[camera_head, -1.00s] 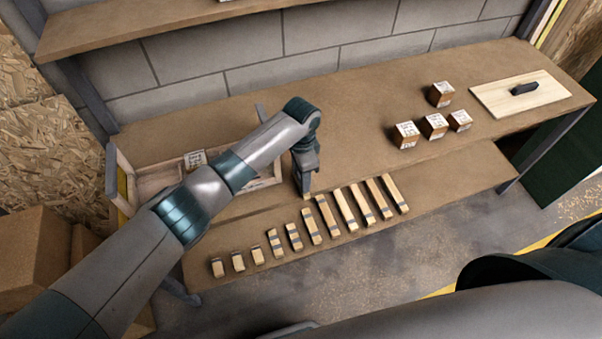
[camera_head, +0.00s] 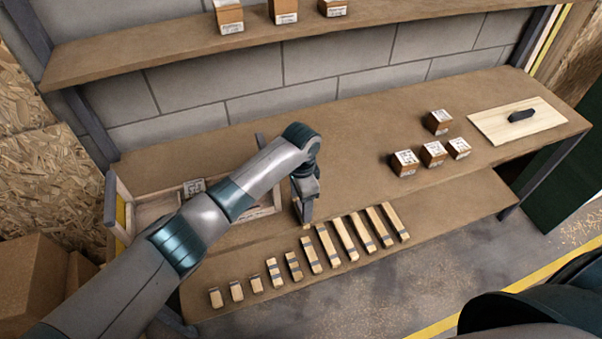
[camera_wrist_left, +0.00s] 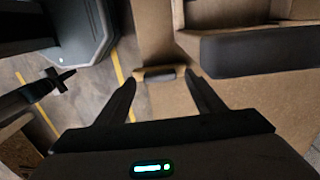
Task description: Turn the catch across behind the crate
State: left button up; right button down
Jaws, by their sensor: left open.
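The crate is a long, open wooden box (camera_head: 111,200) at the left of the bench, partly hidden by my left arm. My left gripper (camera_head: 303,216) points down just right of the crate's right end, near the front of the bench. In the left wrist view its fingers (camera_wrist_left: 160,82) are open. A small light-wood piece with a dark middle (camera_wrist_left: 158,74), seemingly the catch, shows between and just beyond the fingertips. I cannot tell whether they touch it. In the head view the gripper mostly hides this spot. My right gripper is not in view.
A row of several banded wooden bars (camera_head: 311,255) lies on the lower ledge, right beside the gripper. Several small labelled boxes (camera_head: 433,153) and a pale board with a dark handle (camera_head: 517,121) are at the right. A shelf (camera_head: 200,57) hangs above; the bench middle is clear.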

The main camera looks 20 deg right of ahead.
aim_at(301, 207)
pick_arm(q)
notch_tip(301, 207, up, 16)
jog(key=b, duration=0.4)
jog(key=shift+f, duration=0.1)
dwell(0.5)
